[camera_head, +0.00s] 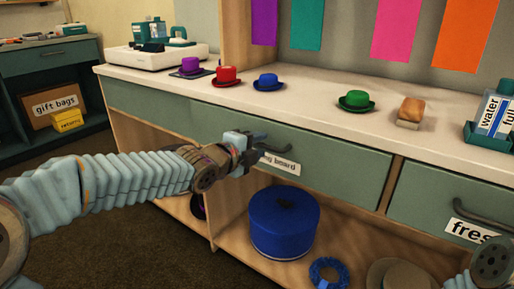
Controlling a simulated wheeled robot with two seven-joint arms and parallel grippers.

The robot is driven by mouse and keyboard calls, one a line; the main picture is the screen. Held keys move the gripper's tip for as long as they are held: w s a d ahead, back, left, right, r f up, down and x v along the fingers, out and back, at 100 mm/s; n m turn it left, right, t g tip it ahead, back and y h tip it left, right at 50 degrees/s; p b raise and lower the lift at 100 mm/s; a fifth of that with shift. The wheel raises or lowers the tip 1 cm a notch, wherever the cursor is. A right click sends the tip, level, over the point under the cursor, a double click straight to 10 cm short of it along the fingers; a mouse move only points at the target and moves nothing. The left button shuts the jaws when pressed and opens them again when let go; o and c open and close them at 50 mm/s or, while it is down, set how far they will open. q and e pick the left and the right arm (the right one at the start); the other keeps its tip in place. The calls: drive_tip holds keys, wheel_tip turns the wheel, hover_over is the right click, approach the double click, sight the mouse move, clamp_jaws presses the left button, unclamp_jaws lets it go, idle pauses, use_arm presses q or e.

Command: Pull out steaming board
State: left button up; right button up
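The green drawer (345,164) under the counter bears a white label (283,164), partly hidden, of which I read "ng board". Its dark bar handle (277,143) shows to the right of my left gripper. My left gripper (247,151) is at the left end of this handle, in front of the drawer face. Its fingers are small and overlap the handle, so I cannot tell whether they are open, shut or touching it. The drawer front looks flush with the cabinet. Part of my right arm shows at the lower right corner; its gripper is out of view.
Purple, red, blue and green small hats (357,101) and a wooden brush (410,112) stand on the counter (320,110). A blue round box (285,222) sits on the shelf below. Another drawer (440,199) labelled "fres" is at right.

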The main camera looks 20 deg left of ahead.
use_arm(q)
clamp_jaws()
idle(0.5)
